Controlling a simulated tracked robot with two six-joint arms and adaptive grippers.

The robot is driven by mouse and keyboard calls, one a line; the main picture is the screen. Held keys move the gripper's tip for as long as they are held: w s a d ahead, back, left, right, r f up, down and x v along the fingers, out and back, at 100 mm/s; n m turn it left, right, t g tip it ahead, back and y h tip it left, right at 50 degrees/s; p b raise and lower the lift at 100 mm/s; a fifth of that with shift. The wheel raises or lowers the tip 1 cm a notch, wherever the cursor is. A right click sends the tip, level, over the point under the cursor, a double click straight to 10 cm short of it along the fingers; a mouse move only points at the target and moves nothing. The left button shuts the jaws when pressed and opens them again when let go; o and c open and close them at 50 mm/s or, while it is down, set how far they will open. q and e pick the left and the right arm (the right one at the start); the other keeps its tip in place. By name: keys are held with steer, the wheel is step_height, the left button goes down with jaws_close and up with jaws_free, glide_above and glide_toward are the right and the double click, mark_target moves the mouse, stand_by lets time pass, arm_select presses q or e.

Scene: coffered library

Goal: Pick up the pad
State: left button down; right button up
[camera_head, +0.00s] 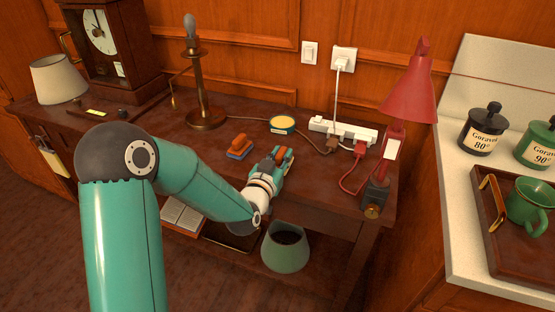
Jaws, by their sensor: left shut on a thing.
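My left gripper (274,170) is over the front part of the dark wooden desk (180,134). It is shut on a small orange thing (286,155), mostly hidden by the fingers, so I cannot tell its full shape. Whether it touches the desk is unclear. A pad (239,146) with an orange top and a blue base lies flat on the desk, left of the gripper and apart from it. The orange of the held thing looks much like that of this pad. My right gripper is out of view.
A yellow-topped tin (282,124) and a white power strip (343,130) with cables lie behind the gripper. A red lamp (408,95) stands to the right, a brass lamp stand (200,90) at the back left. A green-grey pot (285,250) sits below the desktop.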

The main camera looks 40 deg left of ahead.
mark_target(280, 152)
arm_select(q)
steer(key=shift+r, duration=0.15)
step_height(280, 152, up, 19)
steer(key=b, duration=0.2)
step_height(280, 152, down, 14)
steer(key=b, duration=0.4)
steer(key=shift+s+a, duration=0.1)
steer(key=shift+s, duration=0.05)
steer(key=shift+f+b, duration=0.65)
steer(key=shift+f, duration=1.9)
